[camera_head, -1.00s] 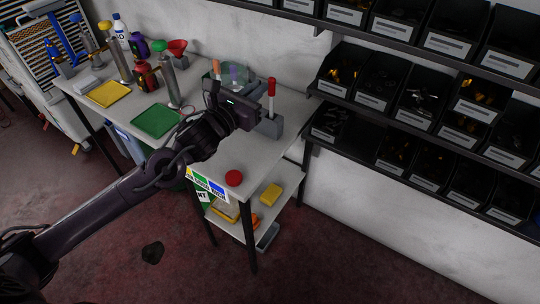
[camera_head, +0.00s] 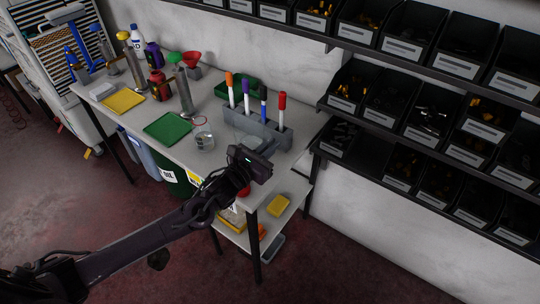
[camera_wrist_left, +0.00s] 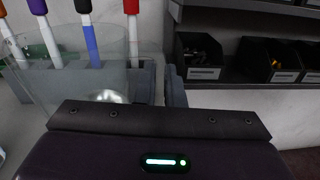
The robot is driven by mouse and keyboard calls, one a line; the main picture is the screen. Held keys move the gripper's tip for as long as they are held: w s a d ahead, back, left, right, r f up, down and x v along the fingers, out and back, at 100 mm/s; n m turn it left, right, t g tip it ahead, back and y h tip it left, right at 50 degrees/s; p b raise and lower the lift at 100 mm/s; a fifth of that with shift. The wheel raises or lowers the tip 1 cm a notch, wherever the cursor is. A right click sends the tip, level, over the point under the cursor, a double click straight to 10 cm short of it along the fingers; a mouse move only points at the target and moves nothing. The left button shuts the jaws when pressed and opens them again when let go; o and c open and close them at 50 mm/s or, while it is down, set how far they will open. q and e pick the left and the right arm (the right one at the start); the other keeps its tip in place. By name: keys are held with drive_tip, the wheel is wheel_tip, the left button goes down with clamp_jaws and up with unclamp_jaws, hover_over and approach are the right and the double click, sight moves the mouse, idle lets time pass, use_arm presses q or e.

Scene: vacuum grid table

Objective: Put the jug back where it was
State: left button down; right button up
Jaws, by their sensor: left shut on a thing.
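The jug (camera_wrist_left: 75,85) is clear and see-through; it fills the left of the left wrist view, in front of the marker holder. In the head view it shows faintly as a pale clear shape (camera_head: 248,143) just beyond my left gripper (camera_head: 250,160). My left gripper is shut on the jug over the front right part of the table. I cannot tell whether the jug touches the tabletop. My right gripper is not in view.
A grey holder (camera_head: 232,124) with several markers stands behind the jug. A clear glass vessel (camera_head: 205,141) stands to the left, near a green mat (camera_head: 167,127). A red round object (camera_head: 244,191) sits at the table's front edge. Bin shelves (camera_head: 420,125) rise at right.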

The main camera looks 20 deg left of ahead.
use_arm(q)
drive_tip(key=shift+f, duration=1.85)
drive_tip(key=shift+f, duration=0.1)
drive_tip(key=c, duration=1.5)
unclamp_jaws()
drive_tip(key=shift+c, duration=0.2)
